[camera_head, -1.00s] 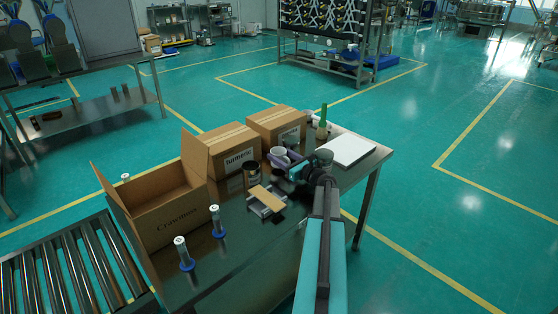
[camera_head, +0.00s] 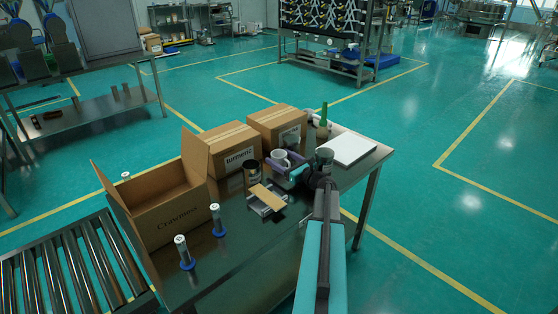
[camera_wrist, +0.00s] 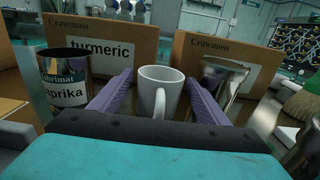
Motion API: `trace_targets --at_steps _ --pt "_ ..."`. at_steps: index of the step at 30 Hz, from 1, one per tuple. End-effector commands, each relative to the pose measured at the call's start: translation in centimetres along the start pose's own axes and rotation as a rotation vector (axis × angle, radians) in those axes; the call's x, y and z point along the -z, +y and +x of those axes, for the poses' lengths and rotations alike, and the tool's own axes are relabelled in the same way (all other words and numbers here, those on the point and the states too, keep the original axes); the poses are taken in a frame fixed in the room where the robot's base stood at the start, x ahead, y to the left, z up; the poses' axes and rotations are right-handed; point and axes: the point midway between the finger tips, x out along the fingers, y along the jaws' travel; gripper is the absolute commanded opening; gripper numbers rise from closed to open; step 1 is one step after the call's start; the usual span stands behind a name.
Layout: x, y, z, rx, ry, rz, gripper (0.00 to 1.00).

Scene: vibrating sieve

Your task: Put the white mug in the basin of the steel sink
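The white mug (camera_wrist: 160,92) stands upright on the steel table, its handle facing the wrist camera. In the head view the mug (camera_head: 279,156) is partly covered by my gripper (camera_head: 286,169). In the wrist view the purple fingers of my gripper (camera_wrist: 160,79) are open, one on each side of the mug, with visible gaps. I cannot tell how far the fingertips reach along its sides. I cannot make out the sink basin in either view.
A paprika tin (camera_wrist: 67,80) stands left of the fingers, and a steel container (camera_wrist: 222,82) is close on the right. A turmeric box (camera_wrist: 100,45) and another carton (camera_wrist: 205,50) stand behind. A white board (camera_head: 350,149) lies at the table's right end. An open carton (camera_head: 165,215) stands left.

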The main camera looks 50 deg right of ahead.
Motion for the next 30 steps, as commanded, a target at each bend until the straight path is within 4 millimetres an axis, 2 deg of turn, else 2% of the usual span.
trace_targets --at_steps 12,20,30 --pt "-0.5 -0.1 0.0 0.001 0.000 0.000 0.69" --pt "-0.2 0.0 -3.4 0.003 -0.001 0.001 0.69" --pt "-0.2 0.0 -8.8 0.004 0.000 -0.001 0.69"
